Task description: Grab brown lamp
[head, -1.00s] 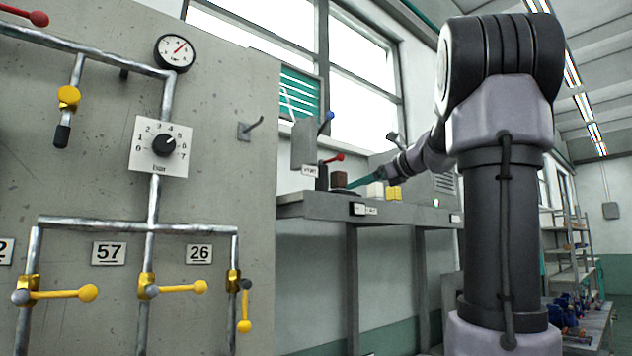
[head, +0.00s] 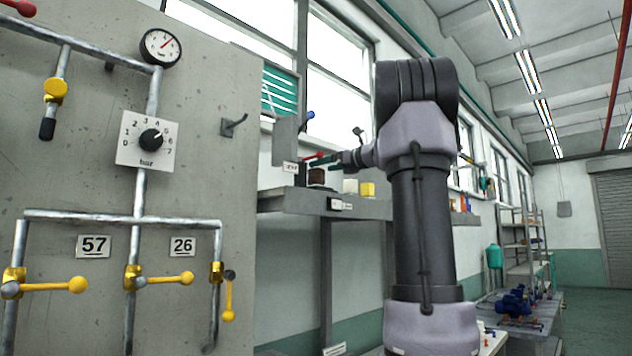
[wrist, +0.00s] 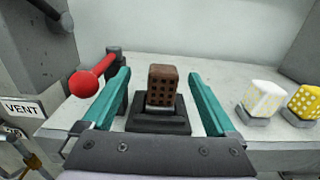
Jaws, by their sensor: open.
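The brown lamp (wrist: 162,88) is a small block with a grid of dark holes, standing upright on a dark base (wrist: 158,121) on the shelf. In the head view the brown lamp (head: 316,177) is small and partly covered by my gripper. My gripper (wrist: 162,84) is open, with one teal finger on each side of the lamp. Gaps show between the lamp and both fingers, so it is not held. In the head view my gripper (head: 322,161) is over the shelf at the lamp; its fingers are hard to tell apart there.
A red-knobbed lever (wrist: 86,84) stands close by the left finger, above a VENT label (wrist: 22,108). A white lamp (wrist: 262,98) and a yellow lamp (wrist: 305,102) stand to the right on the grey shelf (head: 300,203). A wall rises behind.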

